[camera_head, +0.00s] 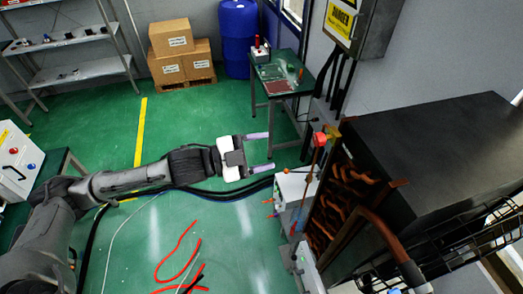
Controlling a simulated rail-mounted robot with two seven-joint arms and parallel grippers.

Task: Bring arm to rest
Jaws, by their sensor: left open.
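My left arm (130,180) comes in from the left and stretches out over the green floor. My left gripper (272,152) is at its end, near the middle of the view. Its two pale fingers are apart with nothing between them. It points right, toward a white box-shaped unit (292,188) beside the large dark cabinet, and does not appear to touch it. My right gripper is not in view.
The dark cabinet (440,140) with orange-brown coils fills the right side. A small green table (281,79) stands behind the gripper. Cardboard boxes (172,38), a blue barrel (238,35) and shelves (80,72) line the back. Red and black cables (180,262) lie on the floor.

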